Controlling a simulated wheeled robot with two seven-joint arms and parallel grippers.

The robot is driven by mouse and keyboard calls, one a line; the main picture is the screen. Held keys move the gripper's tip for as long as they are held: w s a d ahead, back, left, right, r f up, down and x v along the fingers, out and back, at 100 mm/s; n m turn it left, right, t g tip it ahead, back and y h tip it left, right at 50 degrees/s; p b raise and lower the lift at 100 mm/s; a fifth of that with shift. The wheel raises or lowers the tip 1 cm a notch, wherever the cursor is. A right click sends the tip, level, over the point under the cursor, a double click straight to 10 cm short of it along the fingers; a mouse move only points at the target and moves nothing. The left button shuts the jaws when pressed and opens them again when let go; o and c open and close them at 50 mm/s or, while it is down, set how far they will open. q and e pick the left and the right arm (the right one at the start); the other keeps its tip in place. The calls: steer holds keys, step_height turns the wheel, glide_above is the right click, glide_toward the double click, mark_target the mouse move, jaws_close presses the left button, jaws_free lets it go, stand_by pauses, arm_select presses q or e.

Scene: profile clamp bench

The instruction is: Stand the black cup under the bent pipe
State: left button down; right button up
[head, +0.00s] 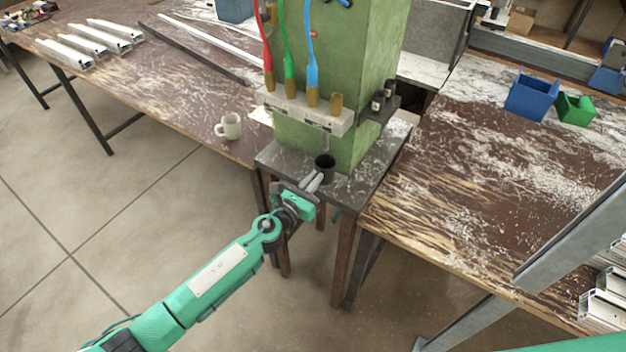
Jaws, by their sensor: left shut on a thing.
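The black cup (325,169) stands upright at the small dark metal table (352,190) in front of the green column. My left gripper (314,181) reaches in from the lower left, its fingers shut on the near side of the cup. Whether the cup's base touches the table top is hard to tell. A thin grey pipe (327,142) comes down from the pale manifold block just above the cup; its bend is too small to make out. My right gripper is out of view.
The green column (358,80) rises behind the cup, with red, green and blue hoses entering the manifold (300,110). A dark side bracket (380,107) holds small dark items. A white mug (229,127) stands on the left bench. Blue (531,97) and green bins (575,108) stand on the right bench.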

arm_select(q)
steer(key=shift+f, duration=0.15)
steer(key=c, duration=1.5)
jaws_free()
steer(key=shift+s, duration=0.1)
steer(key=shift+v, duration=4.95)
